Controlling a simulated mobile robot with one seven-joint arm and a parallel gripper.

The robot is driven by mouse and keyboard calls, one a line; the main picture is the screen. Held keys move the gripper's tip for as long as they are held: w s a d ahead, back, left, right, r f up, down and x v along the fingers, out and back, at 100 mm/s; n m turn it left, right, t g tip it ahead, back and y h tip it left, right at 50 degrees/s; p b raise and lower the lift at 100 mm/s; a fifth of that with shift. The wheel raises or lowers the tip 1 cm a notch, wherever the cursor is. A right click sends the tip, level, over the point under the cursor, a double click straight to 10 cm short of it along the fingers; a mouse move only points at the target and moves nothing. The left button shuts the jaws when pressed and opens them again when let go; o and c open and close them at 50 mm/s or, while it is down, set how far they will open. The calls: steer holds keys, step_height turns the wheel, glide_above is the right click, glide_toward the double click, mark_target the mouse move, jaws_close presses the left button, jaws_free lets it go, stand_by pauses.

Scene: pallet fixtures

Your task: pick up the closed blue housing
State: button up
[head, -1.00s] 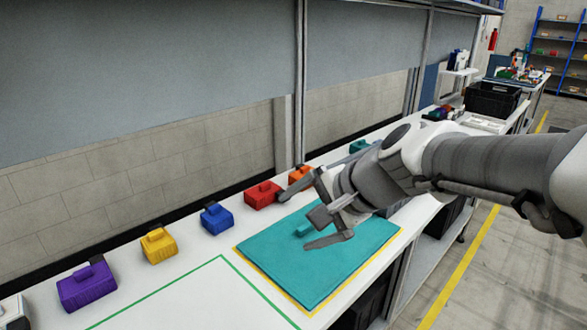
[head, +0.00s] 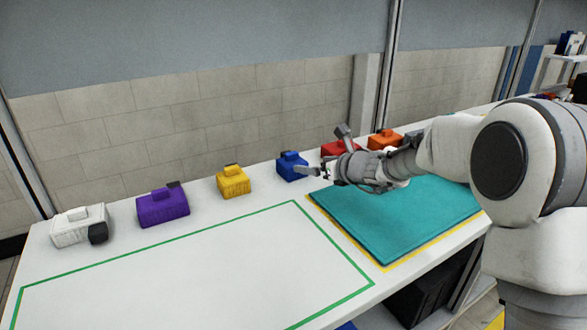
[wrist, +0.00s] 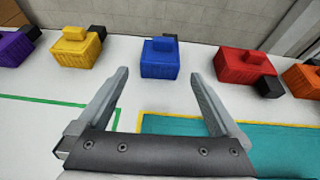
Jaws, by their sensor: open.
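The closed blue housing (head: 292,167) stands upright on the white bench, between the yellow and red housings. It has a raised block on top and a small dark piece at its back. In the wrist view the blue housing (wrist: 160,64) is straight ahead, centred between the fingertips. My gripper (head: 325,151) is open and empty, just to the right of the blue housing in the head view. In the wrist view both fingers of my gripper (wrist: 160,74) are spread, and the housing appears beyond their tips.
A yellow housing (head: 233,182) and a purple one (head: 163,206) stand left; a white one (head: 80,229) is farther left. A red (wrist: 245,66) and an orange housing (head: 384,140) stand right. A teal mat (head: 400,220) lies below my arm. The green-outlined area (head: 200,265) is empty.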

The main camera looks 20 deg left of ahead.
mark_target(294, 163)
steer(key=x, duration=0.8)
steer(key=shift+f, duration=0.1)
steer(key=shift+f+x, duration=0.15)
steer(key=shift+x, duration=1.15)
steer(key=shift+f+x, duration=0.1)
steer(key=shift+x, duration=1.2)
steer(key=shift+d, duration=0.15)
steer(key=c, duration=1.2)
steer(key=shift+r, duration=0.1)
steer(key=shift+c, duration=0.2)
steer(key=shift+r, duration=0.1)
